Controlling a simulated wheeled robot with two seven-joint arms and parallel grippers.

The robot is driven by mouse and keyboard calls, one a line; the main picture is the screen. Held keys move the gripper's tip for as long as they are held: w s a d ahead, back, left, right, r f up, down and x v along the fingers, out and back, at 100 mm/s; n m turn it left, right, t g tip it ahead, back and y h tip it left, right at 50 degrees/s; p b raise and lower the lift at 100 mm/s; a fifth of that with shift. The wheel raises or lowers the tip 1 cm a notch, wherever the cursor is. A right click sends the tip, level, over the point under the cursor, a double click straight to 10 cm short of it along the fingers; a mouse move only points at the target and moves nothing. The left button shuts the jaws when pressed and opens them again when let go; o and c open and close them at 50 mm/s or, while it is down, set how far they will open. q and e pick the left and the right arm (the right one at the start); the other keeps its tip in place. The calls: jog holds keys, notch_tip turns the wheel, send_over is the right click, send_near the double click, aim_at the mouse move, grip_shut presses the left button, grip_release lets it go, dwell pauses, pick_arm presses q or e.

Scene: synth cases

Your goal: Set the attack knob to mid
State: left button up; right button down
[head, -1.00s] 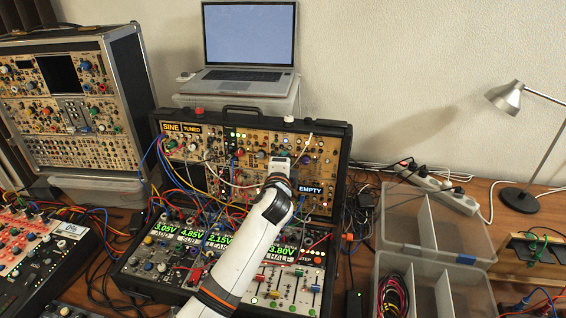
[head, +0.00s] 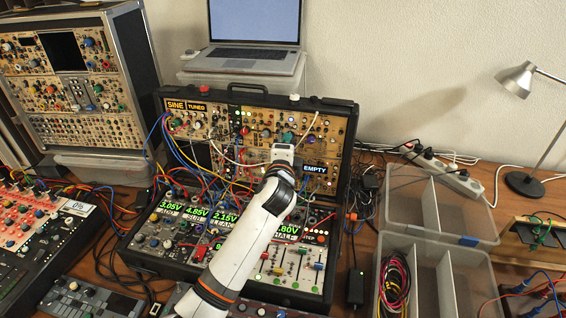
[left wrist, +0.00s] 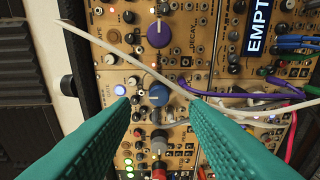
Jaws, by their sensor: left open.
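A blue knob (left wrist: 158,95) on the tan synth panel (left wrist: 115,77) lies between and just beyond my left gripper's fingertips in the left wrist view. I cannot read an attack label, so I cannot tell for sure which knob is the attack one. A larger purple knob (left wrist: 160,33) sits above, with the word DECAY to its right. My left gripper (left wrist: 152,90) has teal fingers, apart, with nothing held. In the head view the left gripper (head: 283,153) is at the upright panel of the black synth case (head: 352,150) and hides the knobs behind it. My right gripper is not in view.
A white cable (left wrist: 125,57) crosses in front of the panel, passing close to the blue knob and the right finger. Purple and green cables crowd the right. In the head view, patch cables (head: 195,160) fill the case's left half; a laptop (head: 252,60) stands behind.

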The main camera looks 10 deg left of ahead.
pick_arm(q)
jog(key=s, duration=0.8)
jog(key=shift+d+r+b, duration=0.3)
jog(key=shift+d+r, duration=0.15)
jog(key=shift+s+f, duration=0.1)
jog(key=shift+s, duration=0.1)
